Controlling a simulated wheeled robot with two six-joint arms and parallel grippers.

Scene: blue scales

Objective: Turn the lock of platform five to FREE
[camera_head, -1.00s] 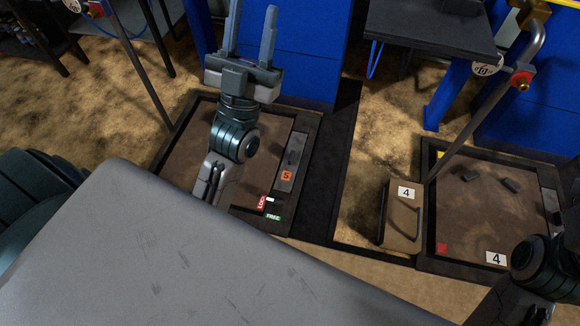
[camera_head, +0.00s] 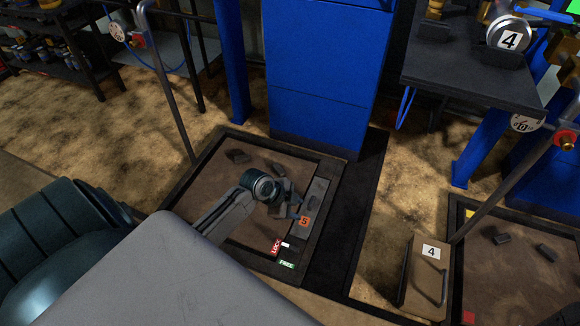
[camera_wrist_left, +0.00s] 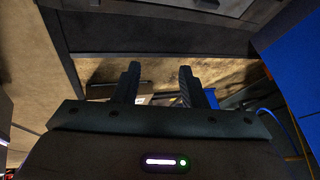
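Platform five is a brown plate (camera_head: 215,186) in a dark floor frame, marked with an orange 5 label (camera_head: 305,221) on its grey right edge strip. Near its front right corner are a red LOCK label (camera_head: 276,248) and a green FREE label (camera_head: 287,265). A small white lock piece (camera_head: 286,244) shows beside the LOCK label, with a dark part near it. My left gripper (camera_head: 296,206) is over the plate's right side, just behind the 5 label. Its fingers stand apart and empty in the left wrist view (camera_wrist_left: 158,85). My right gripper is out of view.
A blue cabinet (camera_head: 320,90) stands behind platform five. To the right are a tan box marked 4 (camera_head: 422,280), a slanted pole (camera_head: 515,180) and platform four (camera_head: 515,285). Another pole (camera_head: 172,100) rises at the left. A dark table (camera_head: 470,78) stands at the back right.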

